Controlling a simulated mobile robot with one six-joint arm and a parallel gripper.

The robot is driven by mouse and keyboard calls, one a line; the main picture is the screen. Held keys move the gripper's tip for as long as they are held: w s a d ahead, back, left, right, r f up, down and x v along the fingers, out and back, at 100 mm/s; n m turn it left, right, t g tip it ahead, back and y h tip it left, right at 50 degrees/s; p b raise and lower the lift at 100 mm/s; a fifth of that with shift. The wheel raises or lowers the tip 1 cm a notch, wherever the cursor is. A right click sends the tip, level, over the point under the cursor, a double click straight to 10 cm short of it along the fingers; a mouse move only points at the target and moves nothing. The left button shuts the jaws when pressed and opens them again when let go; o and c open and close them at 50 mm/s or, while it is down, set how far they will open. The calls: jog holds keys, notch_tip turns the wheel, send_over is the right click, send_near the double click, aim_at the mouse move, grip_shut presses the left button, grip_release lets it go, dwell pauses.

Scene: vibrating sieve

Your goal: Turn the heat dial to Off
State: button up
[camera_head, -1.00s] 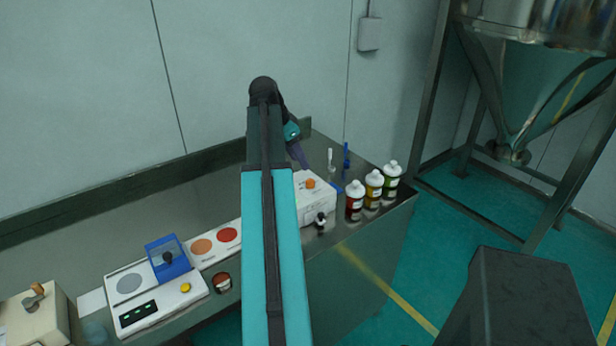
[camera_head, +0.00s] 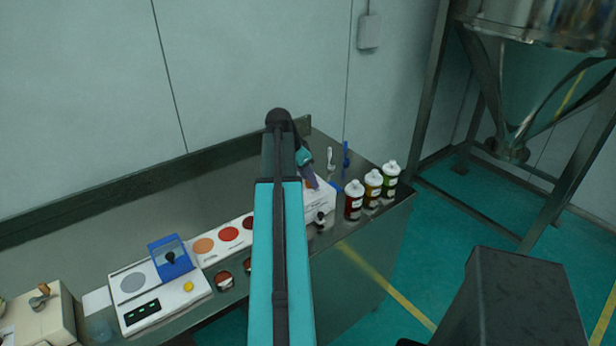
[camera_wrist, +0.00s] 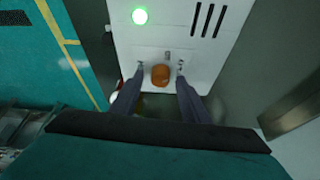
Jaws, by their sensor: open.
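An orange knob (camera_wrist: 160,75), which looks like the heat dial, sits on a white device (camera_wrist: 172,42) in the wrist view. My gripper (camera_wrist: 160,66) is open, with one finger on each side of the knob. I cannot tell whether the fingers touch it. The knob's pointer and any setting marks cannot be read. In the head view my gripper (camera_head: 314,184) is over the white device (camera_head: 319,203) near the right end of the bench, and the knob is hidden behind it. A round green light (camera_wrist: 140,16) glows on the device.
A blue-and-white scale (camera_head: 160,285) and a beige machine (camera_head: 40,315) are to the left. A wall (camera_head: 80,100) rises behind the bench.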

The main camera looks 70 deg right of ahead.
jog(key=shift+f, duration=0.15)
jog(key=c, duration=1)
jog(key=shift+s+n, duration=0.1)
jog(key=shift+n, duration=0.3)
jog(key=n, duration=0.2)
jog(key=n+t+b, duration=0.1)
jog(key=n, duration=0.1)
jog(key=shift+s+a+t+h, duration=0.1)
jog(key=shift+s+t+h, duration=0.05)
jog(key=shift+t+h, duration=0.2)
jog(key=shift+s+n+t, duration=0.1)
jog(key=shift+n+t, duration=0.45)
jog(key=shift+n, duration=0.75)
jog(key=shift+s+n+t, duration=0.1)
jog(key=shift+n+t, duration=0.4)
jog(key=shift+n, duration=0.8)
jog(key=shift+c, duration=0.3)
jog(key=shift+o, duration=0.2)
